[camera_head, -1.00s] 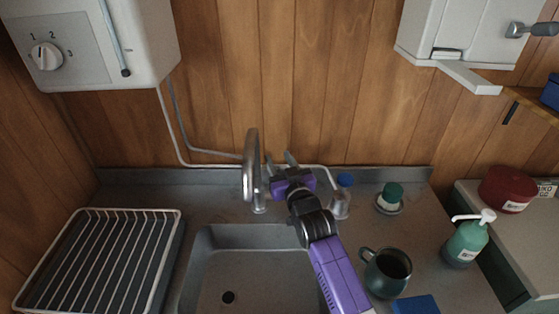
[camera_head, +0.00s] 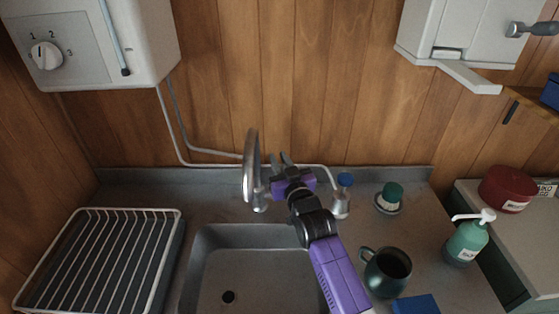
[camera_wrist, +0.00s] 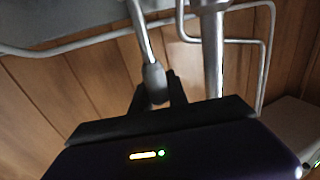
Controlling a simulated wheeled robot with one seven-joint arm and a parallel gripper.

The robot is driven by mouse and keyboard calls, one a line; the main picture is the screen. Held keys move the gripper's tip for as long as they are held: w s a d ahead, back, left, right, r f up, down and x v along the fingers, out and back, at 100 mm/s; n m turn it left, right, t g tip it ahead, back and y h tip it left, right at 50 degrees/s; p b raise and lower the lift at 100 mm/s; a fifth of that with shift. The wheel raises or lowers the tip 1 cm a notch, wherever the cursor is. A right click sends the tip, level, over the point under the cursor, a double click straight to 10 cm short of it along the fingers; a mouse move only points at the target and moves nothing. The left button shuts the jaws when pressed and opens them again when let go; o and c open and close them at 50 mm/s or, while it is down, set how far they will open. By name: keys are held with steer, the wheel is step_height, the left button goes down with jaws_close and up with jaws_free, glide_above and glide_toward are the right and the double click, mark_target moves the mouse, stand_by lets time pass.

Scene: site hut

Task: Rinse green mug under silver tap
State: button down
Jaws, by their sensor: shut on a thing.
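The dark green mug (camera_head: 387,272) stands upright on the counter right of the sink (camera_head: 245,240), its handle to the left. The silver tap (camera_head: 250,165) arches over the back of the sink. My gripper (camera_head: 279,158) is behind the sink, just right of the tap. In the wrist view my dark fingers (camera_wrist: 158,88) are shut on the rounded end of a grey lever (camera_wrist: 151,72), beside the tap's upright pipe (camera_wrist: 212,50). The lever is hidden behind my gripper in the head view. No water is seen running.
A wire dish rack (camera_head: 100,260) is on the left. A blue-capped fitting (camera_head: 342,195), a green-topped item (camera_head: 390,197), a green pump bottle (camera_head: 467,240) and a blue block (camera_head: 415,305) are on the right. A white heater (camera_head: 95,40) hangs upper left.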

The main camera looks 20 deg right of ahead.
steer(key=shift+s+f+b, duration=0.1)
steer(key=shift+f+b, duration=0.05)
steer(key=shift+b, duration=0.35)
stand_by(0.4)
steer(key=b, duration=0.1)
steer(key=s+t+b, duration=0.1)
steer(key=shift+s+a+r+b, duration=0.15)
steer(key=shift+a+r+b, duration=0.1)
steer(key=shift+b, duration=0.15)
steer(key=c, duration=1.3)
jaws_free()
steer(key=shift+n, duration=0.3)
steer(key=shift+s+f+b, duration=0.25)
steer(key=shift+s+b, duration=0.05)
steer(key=shift+s, duration=1.65)
steer(key=shift+s+f+b, duration=0.2)
steer(key=shift+s+b, duration=0.05)
steer(key=shift+s, duration=1.65)
